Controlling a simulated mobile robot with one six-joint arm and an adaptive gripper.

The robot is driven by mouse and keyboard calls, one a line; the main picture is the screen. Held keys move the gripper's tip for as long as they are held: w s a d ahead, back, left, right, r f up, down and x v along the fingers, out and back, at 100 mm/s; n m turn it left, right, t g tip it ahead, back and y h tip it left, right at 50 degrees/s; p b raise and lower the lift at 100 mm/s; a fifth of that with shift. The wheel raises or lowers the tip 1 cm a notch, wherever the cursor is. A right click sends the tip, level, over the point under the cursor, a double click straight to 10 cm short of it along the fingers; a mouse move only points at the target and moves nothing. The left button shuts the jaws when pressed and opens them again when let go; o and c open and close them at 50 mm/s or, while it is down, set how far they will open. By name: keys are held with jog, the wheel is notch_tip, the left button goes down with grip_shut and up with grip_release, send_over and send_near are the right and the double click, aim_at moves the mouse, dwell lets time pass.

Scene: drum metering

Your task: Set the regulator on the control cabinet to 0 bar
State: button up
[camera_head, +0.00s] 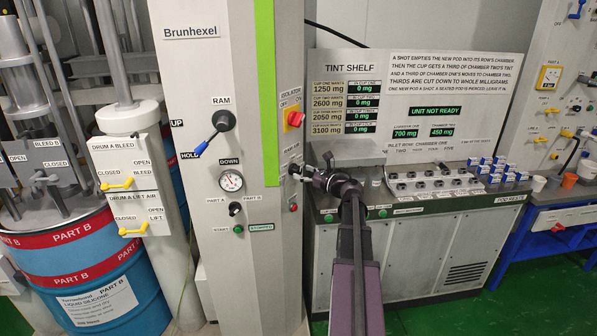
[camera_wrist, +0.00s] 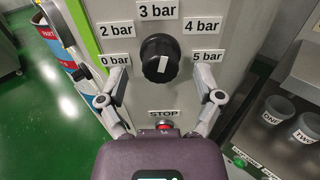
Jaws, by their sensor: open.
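The 0 bar label (camera_wrist: 115,60) is left of the knob. My gripper (camera_wrist: 161,74) is open, its fingers to the left and right of the knob with visible gaps. In the head view my gripper (camera_head: 303,175) is at the cabinet's right edge and partly hides the knob.
Below the knob are a STOP label (camera_wrist: 163,114) and a red button (camera_wrist: 164,126). The RAM lever (camera_head: 222,121) and a pressure gauge (camera_head: 231,180) are on the cabinet's front. The tint shelf counter (camera_head: 400,210) with cups stands close on the right.

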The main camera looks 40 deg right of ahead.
jog(key=shift+x, duration=1.1)
jog(key=c, duration=1.1)
